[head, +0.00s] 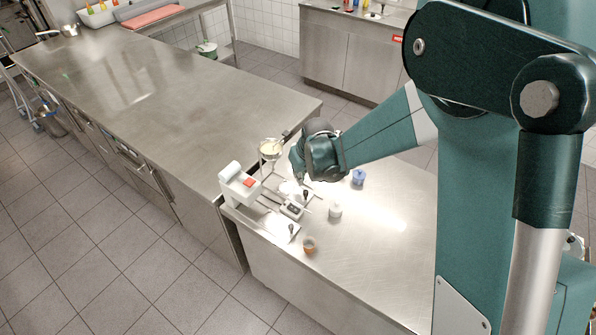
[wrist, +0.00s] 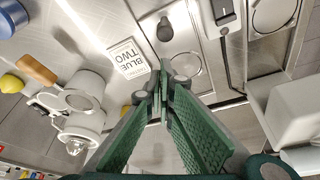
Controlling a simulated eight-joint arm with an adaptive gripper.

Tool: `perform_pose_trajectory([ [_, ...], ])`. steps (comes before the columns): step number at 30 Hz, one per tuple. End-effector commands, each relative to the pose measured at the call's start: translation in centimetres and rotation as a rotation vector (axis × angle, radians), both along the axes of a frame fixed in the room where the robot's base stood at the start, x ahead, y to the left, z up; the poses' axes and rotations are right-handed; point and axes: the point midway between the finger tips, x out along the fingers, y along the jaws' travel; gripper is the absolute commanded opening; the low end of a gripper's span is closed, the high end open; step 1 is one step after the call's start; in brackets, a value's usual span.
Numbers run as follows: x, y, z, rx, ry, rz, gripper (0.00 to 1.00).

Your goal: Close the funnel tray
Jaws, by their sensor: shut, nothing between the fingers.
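Two flat metal trays extend from a white machine (head: 240,186) on the steel counter. In the wrist view, one tray (wrist: 190,35) has a dark knob (wrist: 165,29) and a round ring (wrist: 187,65). The other (wrist: 272,60) lies to its right, with a second round opening at the top edge. I cannot tell for certain which is the funnel tray. My gripper (head: 300,183) is low over the counter by the trays. In the wrist view its green-padded fingers (wrist: 163,88) are together and empty, just below the knobbed tray in the picture. Contact cannot be told.
A metal bowl on a stand (head: 270,150) stands behind the machine. The counter's right part is clear.

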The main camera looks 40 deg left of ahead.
Motion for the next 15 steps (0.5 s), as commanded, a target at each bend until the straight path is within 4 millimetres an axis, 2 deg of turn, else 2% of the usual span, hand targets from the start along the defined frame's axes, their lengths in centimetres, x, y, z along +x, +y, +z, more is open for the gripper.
perform_pose_trajectory([
  [6,-0.8,-1.6,0.0,0.000,0.000,-0.001,0.00],
  [15,-1.1,-2.1,0.0,0.000,0.000,0.000,0.00],
])
